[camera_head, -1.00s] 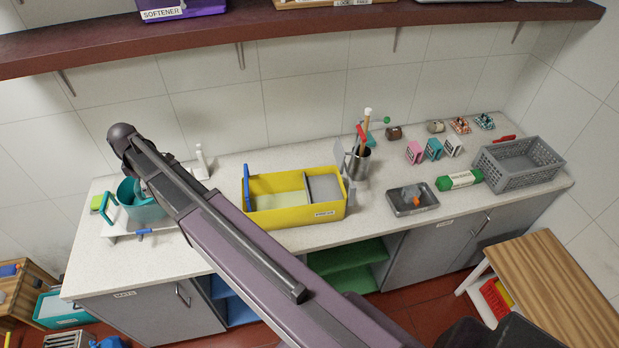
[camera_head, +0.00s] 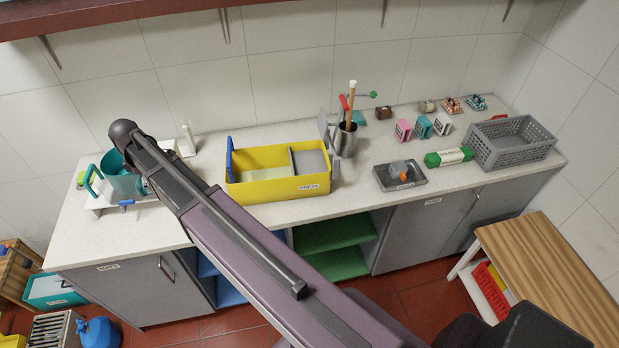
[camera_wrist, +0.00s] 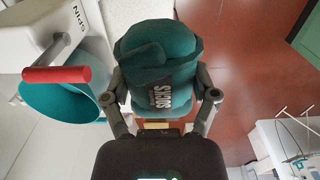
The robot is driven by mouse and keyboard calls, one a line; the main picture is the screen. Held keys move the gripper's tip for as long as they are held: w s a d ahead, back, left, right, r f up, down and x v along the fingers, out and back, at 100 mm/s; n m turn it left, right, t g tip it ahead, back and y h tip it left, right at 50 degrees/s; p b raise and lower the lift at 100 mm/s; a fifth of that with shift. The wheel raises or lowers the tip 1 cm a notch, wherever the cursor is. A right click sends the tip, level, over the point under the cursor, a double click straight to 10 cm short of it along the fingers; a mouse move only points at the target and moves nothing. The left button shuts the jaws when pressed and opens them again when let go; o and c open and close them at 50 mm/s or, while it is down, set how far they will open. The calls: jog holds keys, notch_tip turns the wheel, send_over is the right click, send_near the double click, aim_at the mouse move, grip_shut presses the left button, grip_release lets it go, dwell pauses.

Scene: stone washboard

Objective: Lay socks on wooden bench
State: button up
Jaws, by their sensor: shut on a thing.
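My gripper (camera_wrist: 162,97) is shut on a folded teal bundle of socks (camera_wrist: 155,62) with a white "SOCKS" label in the wrist view. One finger presses on each side of the socks. In the head view my arm hides the gripper and most or all of the socks, near the left end of the counter. The wooden bench (camera_head: 545,265), with a striped wood top and pale legs, stands at the right front in the head view. The visible part of its top is bare. The gripper is far to the left of it.
A teal tub (camera_head: 117,180) on a white stand is by my arm; the wrist view shows it beside the socks (camera_wrist: 60,98), with a red handle (camera_wrist: 57,74). A yellow bin (camera_head: 280,190), grey tray (camera_head: 385,183) and grey basket (camera_head: 500,158) stand on the counter. Red floor (camera_head: 410,285) shows before the cabinets.

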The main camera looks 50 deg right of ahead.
notch_tip(320, 180, down, 18)
jog(key=b, duration=1.6)
jog(key=shift+s+b, duration=0.4)
